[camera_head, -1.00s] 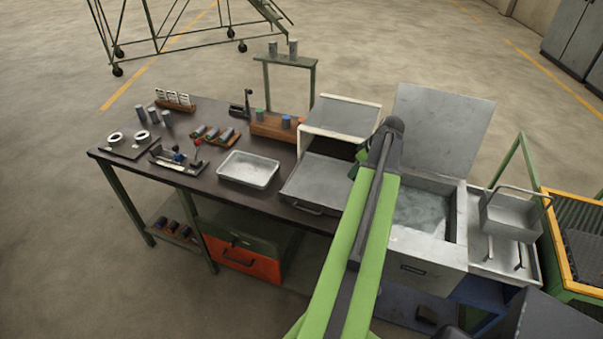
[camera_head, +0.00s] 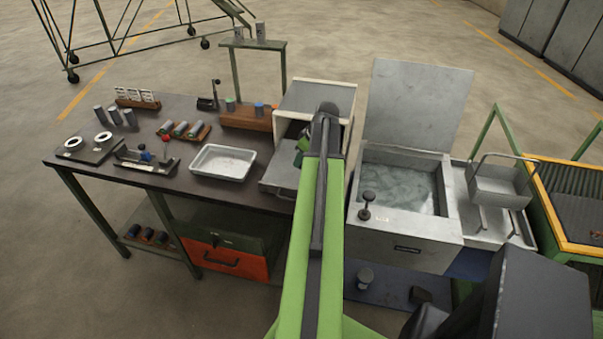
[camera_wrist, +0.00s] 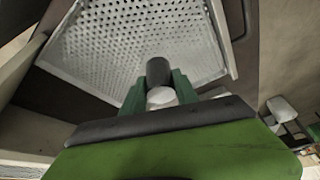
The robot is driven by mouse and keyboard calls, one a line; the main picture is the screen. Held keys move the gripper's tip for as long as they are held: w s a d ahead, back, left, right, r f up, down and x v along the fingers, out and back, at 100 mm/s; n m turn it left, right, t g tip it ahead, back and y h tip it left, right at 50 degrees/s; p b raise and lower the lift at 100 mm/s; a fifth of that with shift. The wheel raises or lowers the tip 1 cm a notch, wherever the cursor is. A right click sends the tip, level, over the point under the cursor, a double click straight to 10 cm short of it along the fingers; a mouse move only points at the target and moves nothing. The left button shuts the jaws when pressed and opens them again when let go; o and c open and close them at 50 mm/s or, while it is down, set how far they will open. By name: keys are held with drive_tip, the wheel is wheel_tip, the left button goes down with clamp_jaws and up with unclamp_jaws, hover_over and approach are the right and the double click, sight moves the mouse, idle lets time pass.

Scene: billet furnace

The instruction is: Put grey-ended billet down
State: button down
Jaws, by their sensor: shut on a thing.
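My gripper (camera_wrist: 158,92) is shut on a billet (camera_wrist: 158,74) in the wrist view. The billet has a dark body and a pale grey end facing the camera. A light perforated plate (camera_wrist: 135,30) with raised edges lies beyond it; I cannot tell whether the billet touches it. In the head view my arm reaches to the white-framed furnace box (camera_head: 318,97), whose front flap (camera_head: 280,178) is folded down. Part of my green gripper (camera_head: 301,148) shows at the furnace front; the billet is hidden there.
A pale metal tray (camera_head: 223,147) sits on the dark bench left of the furnace. A wooden rack (camera_head: 245,118) and several other billets (camera_head: 130,118) stand farther left. A water tank (camera_head: 400,222) with a raised lid (camera_head: 415,105) is right of my arm.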

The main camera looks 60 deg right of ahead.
drive_tip(key=shift+w+f, duration=0.15)
drive_tip(key=shift+w, duration=0.1)
wheel_tip(320, 180, down, 4)
drive_tip(key=b, duration=0.4)
drive_tip(key=shift+f, duration=0.15)
drive_tip(key=shift+r, duration=0.2)
drive_tip(key=shift+f, duration=0.15)
drive_tip(key=c, duration=0.9)
unclamp_jaws()
drive_tip(key=shift+s, duration=0.1)
